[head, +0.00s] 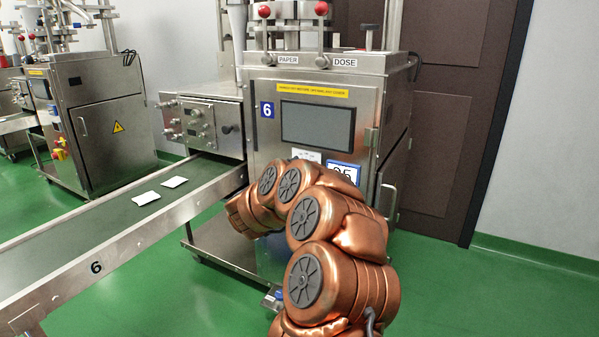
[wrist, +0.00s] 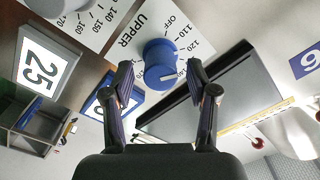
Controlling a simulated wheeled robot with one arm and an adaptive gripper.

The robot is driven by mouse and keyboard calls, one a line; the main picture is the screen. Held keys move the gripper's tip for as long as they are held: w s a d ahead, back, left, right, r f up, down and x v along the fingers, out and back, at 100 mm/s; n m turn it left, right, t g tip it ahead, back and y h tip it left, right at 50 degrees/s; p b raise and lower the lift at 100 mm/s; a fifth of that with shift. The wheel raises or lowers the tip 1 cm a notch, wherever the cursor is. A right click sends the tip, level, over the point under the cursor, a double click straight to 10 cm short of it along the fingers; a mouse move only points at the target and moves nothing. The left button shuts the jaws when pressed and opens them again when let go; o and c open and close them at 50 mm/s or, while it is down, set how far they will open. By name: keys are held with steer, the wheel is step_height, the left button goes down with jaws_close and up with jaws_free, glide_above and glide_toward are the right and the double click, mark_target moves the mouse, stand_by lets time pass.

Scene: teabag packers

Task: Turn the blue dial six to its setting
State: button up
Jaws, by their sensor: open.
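The blue dial (wrist: 160,64) shows in the wrist view, on a white plate lettered UPPER with OFF and numbers around it. A white pointer mark on its face points toward the picture's right; the number it meets cannot be told. My gripper (wrist: 159,72) is open, with one finger on each side of the dial's face in the picture. I cannot tell whether the fingers touch it. In the head view the dial and my gripper are hidden behind my copper arm. The machine numbered 6 (head: 267,109) stands behind the arm.
In the wrist view a grey dial (wrist: 58,6) sits near a card reading 25 (wrist: 42,64). A dark screen (head: 316,124) is on the machine's front. A conveyor (head: 100,215) with two white packets runs left. Green floor lies clear at the lower right.

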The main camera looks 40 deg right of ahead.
steer(key=v, duration=1.2)
steer(key=shift+r, duration=0.1)
stand_by(0.4)
